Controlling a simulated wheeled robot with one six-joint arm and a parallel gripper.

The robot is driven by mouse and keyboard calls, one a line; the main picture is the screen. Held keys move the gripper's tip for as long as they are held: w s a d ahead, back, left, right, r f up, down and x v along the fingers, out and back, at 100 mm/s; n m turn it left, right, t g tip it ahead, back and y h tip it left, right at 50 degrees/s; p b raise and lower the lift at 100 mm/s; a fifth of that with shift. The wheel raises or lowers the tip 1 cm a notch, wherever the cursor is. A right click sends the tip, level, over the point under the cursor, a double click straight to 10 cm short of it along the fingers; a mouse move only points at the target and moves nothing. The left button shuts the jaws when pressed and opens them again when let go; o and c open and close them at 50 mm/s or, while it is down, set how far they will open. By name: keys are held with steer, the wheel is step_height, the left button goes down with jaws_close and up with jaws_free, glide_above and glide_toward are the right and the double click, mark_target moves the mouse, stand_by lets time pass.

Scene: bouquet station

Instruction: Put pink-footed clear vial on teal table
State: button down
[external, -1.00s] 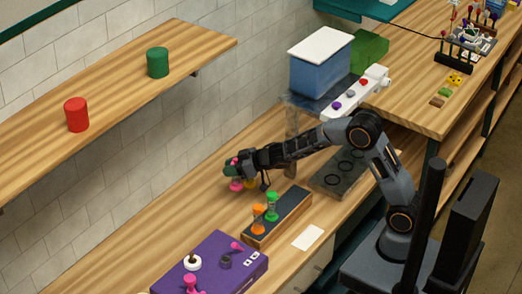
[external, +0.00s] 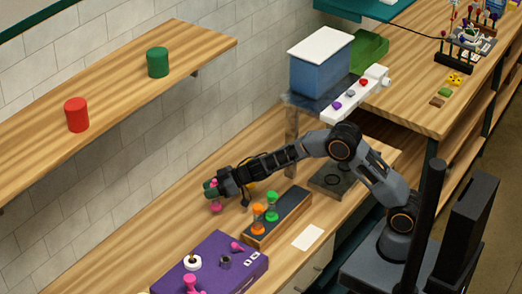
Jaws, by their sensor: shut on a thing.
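My gripper (external: 211,189) is shut on a small vial with a pink foot (external: 216,208), just above or at the wooden counter to the left of the black-topped wooden rack. A bit of pink also shows above the fingers. The vial's clear middle is mostly hidden by the gripper, and I cannot tell whether its foot touches the counter. A teal surface (external: 350,9), likely the teal table, shows at the top edge, partly cut off.
The wooden rack (external: 285,222) holds an orange and a green hourglass-shaped piece. A purple box (external: 215,270) with pink pieces stands in front. A yellow item (external: 250,186) sits behind my wrist. A blue bin (external: 318,68) and a white button panel (external: 355,98) stand farther right.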

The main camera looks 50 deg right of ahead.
mark_target(211, 205)
steer(key=shift+f, duration=1.95)
